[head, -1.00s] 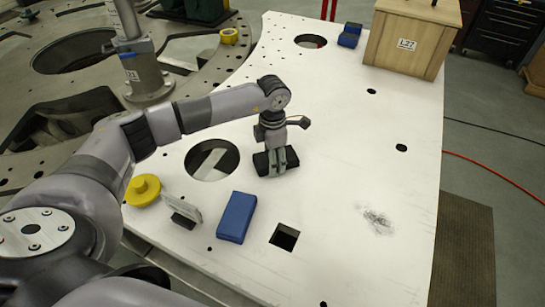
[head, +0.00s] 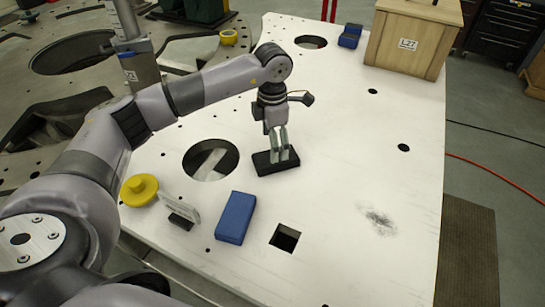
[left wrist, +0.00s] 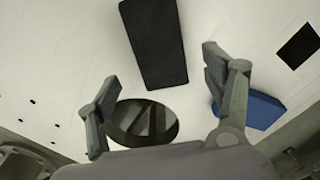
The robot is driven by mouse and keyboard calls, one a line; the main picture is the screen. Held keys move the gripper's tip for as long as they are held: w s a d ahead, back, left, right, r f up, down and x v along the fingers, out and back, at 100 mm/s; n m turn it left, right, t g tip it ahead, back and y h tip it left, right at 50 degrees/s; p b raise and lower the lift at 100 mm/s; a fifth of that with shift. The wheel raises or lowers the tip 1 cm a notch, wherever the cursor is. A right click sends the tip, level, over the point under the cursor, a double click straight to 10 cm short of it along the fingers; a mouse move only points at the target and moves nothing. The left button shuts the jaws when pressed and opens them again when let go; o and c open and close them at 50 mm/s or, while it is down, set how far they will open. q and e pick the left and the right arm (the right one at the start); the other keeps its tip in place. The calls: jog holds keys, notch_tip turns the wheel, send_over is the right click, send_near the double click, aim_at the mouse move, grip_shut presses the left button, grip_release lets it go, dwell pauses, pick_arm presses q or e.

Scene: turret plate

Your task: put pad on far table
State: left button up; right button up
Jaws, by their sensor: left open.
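A flat black pad (head: 263,167) lies on the white plate (head: 350,170), right of the large round hole. My left gripper (head: 279,152) points down over it from above, in front of part of it. In the left wrist view the gripper (left wrist: 158,75) has its two fingers spread wide, with nothing held. The black pad (left wrist: 155,45) lies beyond and between the fingertips there. My right gripper is not in view. Which surface is the far table I cannot tell.
A blue block (head: 235,217), a small tilted sign (head: 180,212) and a yellow knobbed disc (head: 140,189) sit near the front left. A wooden crate (head: 405,45) and a small blue item (head: 350,36) stand at the back. The plate's right side is mostly clear.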

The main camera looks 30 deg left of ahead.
pick_arm(q)
notch_tip(320, 180, up, 6)
jog(key=shift+f+b, duration=0.1)
jog(key=shift+b, duration=0.6)
